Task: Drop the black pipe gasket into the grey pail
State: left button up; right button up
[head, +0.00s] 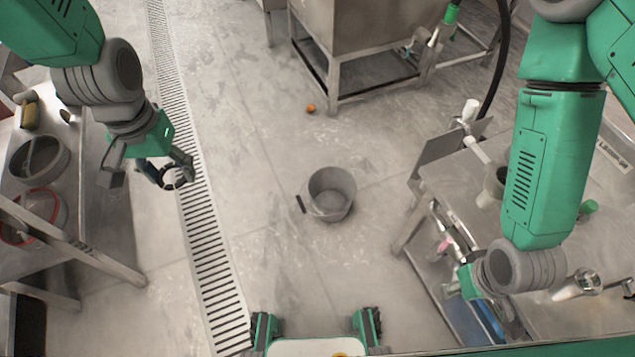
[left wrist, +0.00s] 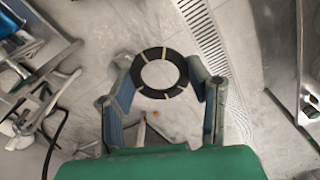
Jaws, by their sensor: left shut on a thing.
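The black pipe gasket (head: 166,186) is a flat black ring with pale marks. My left gripper (head: 150,170) is shut on it, and the ring hangs in the air over the floor drain side, left of the pail. In the left wrist view the gasket (left wrist: 160,93) sits between the two fingers, its hole open to the floor. The grey pail (head: 345,181) stands upright on the floor at the middle of the head view, apart from the gripper, and looks empty. My right gripper (head: 468,281) is by the right table; its fingers are mostly hidden.
A slotted floor drain (head: 205,240) runs between the left table (head: 105,215) and the pail. A steel table (head: 470,190) stands at the right. A small orange thing (head: 311,108) lies on the floor. The floor around the pail is clear.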

aim_at(327, 205)
jog(key=i+j+z, duration=0.3)
jog(key=i+j, duration=0.2)
jog(key=i+j+z, duration=0.3)
jog(key=i+j, duration=0.2)
jog(key=j, duration=0.2)
jog(key=z, duration=1.5)
